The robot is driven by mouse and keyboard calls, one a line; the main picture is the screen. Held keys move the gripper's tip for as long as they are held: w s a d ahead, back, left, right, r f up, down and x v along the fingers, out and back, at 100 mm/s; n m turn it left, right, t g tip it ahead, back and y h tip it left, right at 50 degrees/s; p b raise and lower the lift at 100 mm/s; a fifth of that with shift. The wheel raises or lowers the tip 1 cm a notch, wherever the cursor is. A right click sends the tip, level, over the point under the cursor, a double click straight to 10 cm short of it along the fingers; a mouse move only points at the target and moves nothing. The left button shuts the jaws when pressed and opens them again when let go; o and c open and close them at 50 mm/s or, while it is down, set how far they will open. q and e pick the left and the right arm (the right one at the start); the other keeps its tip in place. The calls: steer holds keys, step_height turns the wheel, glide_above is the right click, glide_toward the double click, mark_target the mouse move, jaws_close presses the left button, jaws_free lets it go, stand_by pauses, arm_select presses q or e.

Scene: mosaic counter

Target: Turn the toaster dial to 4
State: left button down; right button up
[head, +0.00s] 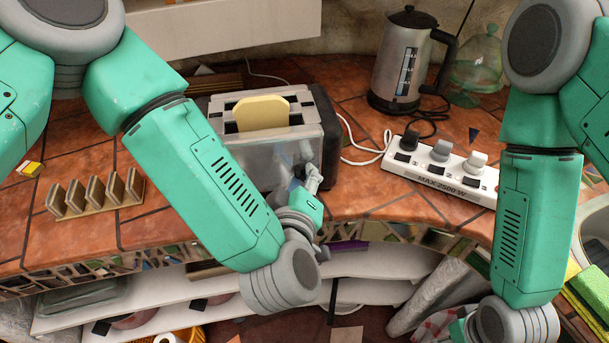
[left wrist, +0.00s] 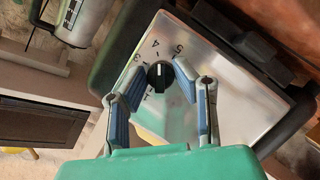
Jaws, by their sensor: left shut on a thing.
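The toaster (head: 270,150) stands on the tiled counter with a pale slice of bread (head: 262,113) in its slot. Its black dial (left wrist: 160,75) is on the metal front, with numbers printed around it in the left wrist view. The white mark on the dial points up in that view, close to the 4. My left gripper (head: 308,178) is at the toaster's front. In the left wrist view its fingers (left wrist: 160,80) are closed in on both sides of the dial. In the head view the gripper hides the dial. My right gripper's fingers are out of view.
A rack of toast slices (head: 97,192) stands left of the toaster. A metal kettle (head: 405,62), a white power strip (head: 440,170) with plugs, and a green glass vessel (head: 478,62) are to the right. A white cable runs beside the toaster. Shelves lie below the counter edge.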

arm_select(q)
steer(key=shift+s+a+f, duration=0.15)
steer(key=shift+f, duration=0.25)
steer(key=c, duration=1.3)
jaws_free()
steer(key=shift+a+r, duration=0.15)
steer(key=v, duration=0.7)
steer(key=shift+a, duration=0.1)
